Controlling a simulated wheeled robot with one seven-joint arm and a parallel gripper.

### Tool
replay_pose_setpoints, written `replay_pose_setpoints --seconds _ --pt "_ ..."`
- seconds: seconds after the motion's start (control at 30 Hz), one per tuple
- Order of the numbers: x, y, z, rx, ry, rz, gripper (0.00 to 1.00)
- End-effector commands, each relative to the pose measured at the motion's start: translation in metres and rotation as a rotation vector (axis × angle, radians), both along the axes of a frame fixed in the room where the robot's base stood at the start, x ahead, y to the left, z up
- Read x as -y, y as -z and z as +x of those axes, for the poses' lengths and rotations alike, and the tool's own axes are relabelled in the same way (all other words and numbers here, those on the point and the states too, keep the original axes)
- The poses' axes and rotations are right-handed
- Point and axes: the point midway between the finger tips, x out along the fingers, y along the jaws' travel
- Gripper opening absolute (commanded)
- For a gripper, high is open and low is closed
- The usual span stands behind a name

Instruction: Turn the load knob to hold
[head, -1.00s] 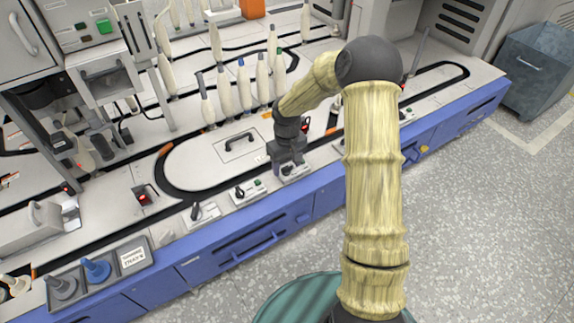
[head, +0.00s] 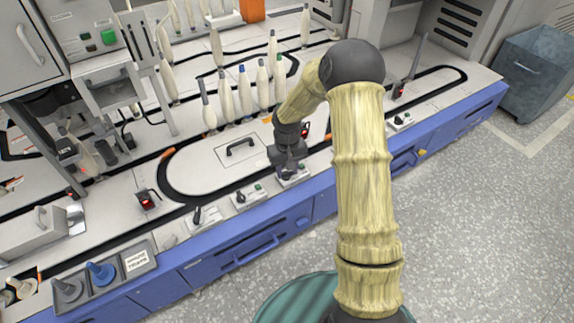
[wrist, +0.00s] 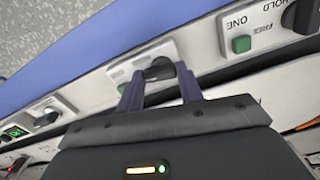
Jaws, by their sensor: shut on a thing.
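My gripper (head: 290,172) is at a small control plate (head: 300,177) on the machine's front ledge. In the wrist view its two dark fingers (wrist: 160,92) are on either side of a black knob (wrist: 158,69), shut on it. The knob sits on a light plate (wrist: 122,72) with a green button partly behind a finger. I cannot read this plate's labels or the knob's setting. In the head view my gripper hides the knob.
A neighbouring plate with HOLD and FREE labels has a green button (wrist: 241,44) and a black knob (wrist: 303,15). Another knob (wrist: 46,118) is at the left. Upright bobbins (head: 245,90) stand behind my gripper. A grey bin (head: 540,75) stands far right.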

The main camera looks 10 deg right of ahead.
Motion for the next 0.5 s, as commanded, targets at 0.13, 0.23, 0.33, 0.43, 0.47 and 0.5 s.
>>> replay_pose_setpoints --seconds 0.13,0.23,0.33,0.43,0.47,0.5 --pt "-0.0003 -0.0058 -0.0005 -0.002 0.118 -0.002 0.14" --pt "0.0002 -0.0065 -0.0007 -0.001 0.211 -0.003 0.14" --pt "-0.0001 -0.0066 -0.0011 -0.001 0.306 -0.002 0.14" --pt "0.0001 -0.0063 -0.0015 -0.001 0.403 -0.002 0.14" --pt "0.0003 -0.0065 -0.0015 0.000 0.430 -0.003 0.14" --pt "-0.0001 -0.0065 -0.0014 0.001 0.469 -0.002 0.14"
